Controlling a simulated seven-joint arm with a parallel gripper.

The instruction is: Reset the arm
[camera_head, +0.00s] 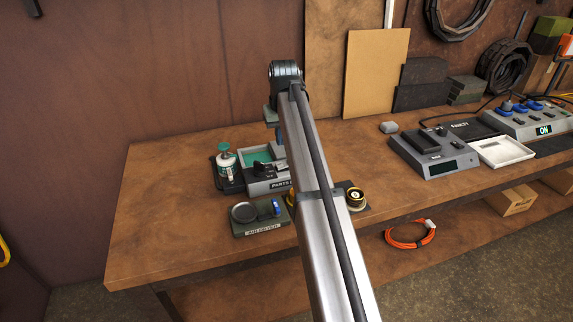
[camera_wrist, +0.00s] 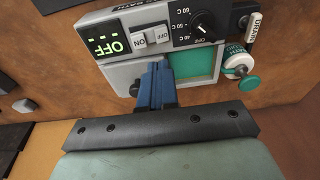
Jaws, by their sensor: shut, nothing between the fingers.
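My gripper shows in the wrist view (camera_wrist: 157,70) as two blue fingers pressed together with nothing between them. They point at the parts bath (camera_wrist: 120,75), over the near edge of its teal basin (camera_wrist: 195,66). I cannot tell whether they touch it. In the head view the gripper tip (camera_head: 280,136) shows partly behind my arm, above the bath (camera_head: 268,186). My arm hides part of the bath in the head view.
Grey devices (camera_head: 434,150) and a white tray (camera_head: 502,152) stand further right. The bench's left end is clear.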

